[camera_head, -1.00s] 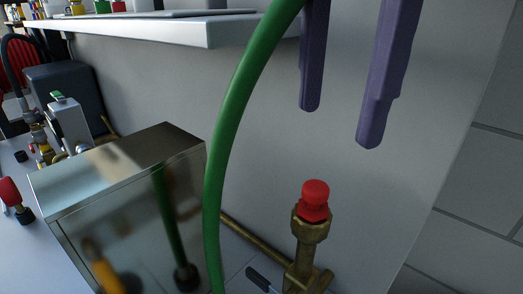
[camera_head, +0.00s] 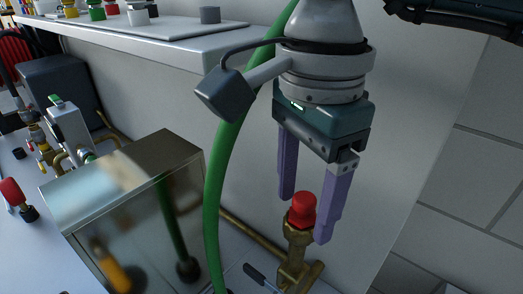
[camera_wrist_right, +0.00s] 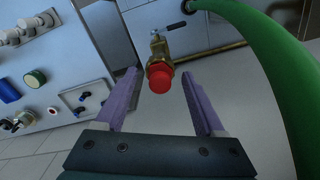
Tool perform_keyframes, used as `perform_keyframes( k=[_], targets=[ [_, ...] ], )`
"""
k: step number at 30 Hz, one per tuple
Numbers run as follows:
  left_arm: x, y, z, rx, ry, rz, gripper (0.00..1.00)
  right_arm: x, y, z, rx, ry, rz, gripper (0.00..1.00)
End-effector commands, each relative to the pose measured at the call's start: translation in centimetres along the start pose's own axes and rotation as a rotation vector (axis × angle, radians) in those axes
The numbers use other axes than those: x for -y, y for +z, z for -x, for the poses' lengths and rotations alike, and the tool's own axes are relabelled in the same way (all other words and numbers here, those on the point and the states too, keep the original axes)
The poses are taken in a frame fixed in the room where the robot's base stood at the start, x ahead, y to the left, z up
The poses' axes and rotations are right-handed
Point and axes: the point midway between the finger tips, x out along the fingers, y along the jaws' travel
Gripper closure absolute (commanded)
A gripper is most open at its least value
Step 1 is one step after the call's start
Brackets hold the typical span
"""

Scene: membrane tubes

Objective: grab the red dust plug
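The red dust plug (camera_head: 302,211) sits on top of an upright brass fitting (camera_head: 297,250) in the head view. My right gripper (camera_head: 305,218) points down with its purple fingers open, one on each side of the plug; whether they touch it cannot be told there. In the right wrist view the red plug (camera_wrist_right: 160,81) lies between and ahead of the open fingers of the right gripper (camera_wrist_right: 160,78), with gaps on both sides. My left gripper is in neither view.
A green hose (camera_head: 214,190) runs down just left of the gripper. A shiny metal box (camera_head: 140,215) stands further left. A white shelf (camera_head: 190,50) overhangs behind. Another red-capped fitting (camera_head: 12,192) is at the far left. A brass pipe (camera_head: 245,232) runs along the wall.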

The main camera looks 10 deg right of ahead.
Motion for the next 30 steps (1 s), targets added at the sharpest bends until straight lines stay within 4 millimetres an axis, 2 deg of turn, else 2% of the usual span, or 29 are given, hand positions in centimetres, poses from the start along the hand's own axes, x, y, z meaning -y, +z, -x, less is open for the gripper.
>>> perform_keyframes(
  k=[2,18,30],
  targets=[
    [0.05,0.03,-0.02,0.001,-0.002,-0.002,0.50,0.01,0.00,0.03,0.000,0.000,0.000,0.39],
    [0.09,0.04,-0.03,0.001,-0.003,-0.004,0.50,0.01,-0.01,0.07,0.000,0.000,-0.001,1.00],
    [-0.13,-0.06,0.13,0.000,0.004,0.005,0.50,0.01,-0.01,0.30,0.000,0.000,-0.001,1.00]
  ],
)
